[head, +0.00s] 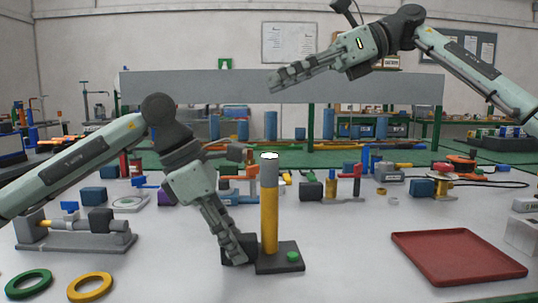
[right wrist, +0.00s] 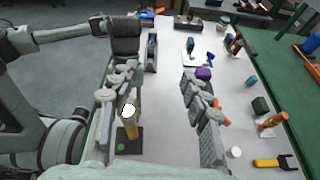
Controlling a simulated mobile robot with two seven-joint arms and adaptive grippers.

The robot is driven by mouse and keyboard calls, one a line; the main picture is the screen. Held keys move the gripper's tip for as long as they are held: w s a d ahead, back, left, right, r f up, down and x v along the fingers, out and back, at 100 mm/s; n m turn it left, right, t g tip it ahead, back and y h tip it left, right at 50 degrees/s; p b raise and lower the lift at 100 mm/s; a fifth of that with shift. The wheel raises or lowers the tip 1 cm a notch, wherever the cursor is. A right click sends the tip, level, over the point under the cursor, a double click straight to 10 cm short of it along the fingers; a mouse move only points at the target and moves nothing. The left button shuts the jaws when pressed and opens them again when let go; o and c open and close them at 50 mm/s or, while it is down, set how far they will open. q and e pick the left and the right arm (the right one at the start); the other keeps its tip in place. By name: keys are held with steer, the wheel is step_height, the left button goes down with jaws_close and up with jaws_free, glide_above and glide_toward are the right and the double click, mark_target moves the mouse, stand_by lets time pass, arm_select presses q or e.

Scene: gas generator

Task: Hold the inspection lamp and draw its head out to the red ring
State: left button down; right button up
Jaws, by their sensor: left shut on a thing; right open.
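The inspection lamp (head: 269,220) stands upright on a dark base (head: 266,264) with a green button. It has a yellow body, a grey head (head: 269,177) and a white top. No red ring shows on it. My left gripper (head: 240,252) is shut on the dark block at the left side of the lamp's base. My right gripper (head: 273,82) is high above the lamp, apart from it, pointing left. In the right wrist view, its open fingers (right wrist: 158,82) have nothing between them, and the lamp's white top (right wrist: 128,110) shows near the left finger.
A red tray (head: 457,256) lies at the right. A green ring (head: 29,283) and a yellow ring (head: 90,287) lie front left, near a grey valve fixture (head: 75,240). Several tools and fittings stand behind the lamp. The table between lamp and tray is clear.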

mark_target(273, 156)
steer(key=s+d+f+n+h, duration=0.25)
steer(key=s+f+h, duration=0.2)
steer(key=h, duration=0.35)
steer(key=shift+g, duration=0.4)
steer(key=shift+x, duration=4.25)
steer(key=shift+s+a+r, duration=0.1)
steer(key=shift+s+r, duration=0.05)
steer(key=shift+c, duration=0.5)
steer(key=c, duration=0.8)
steer(key=shift+c, duration=0.2)
steer(key=shift+r, duration=0.15)
arm_select(q)
steer(key=shift+f, duration=0.1)
arm_select(e)
step_height(273, 156, up, 12)
steer(key=o, duration=1)
steer(key=shift+f, duration=0.2)
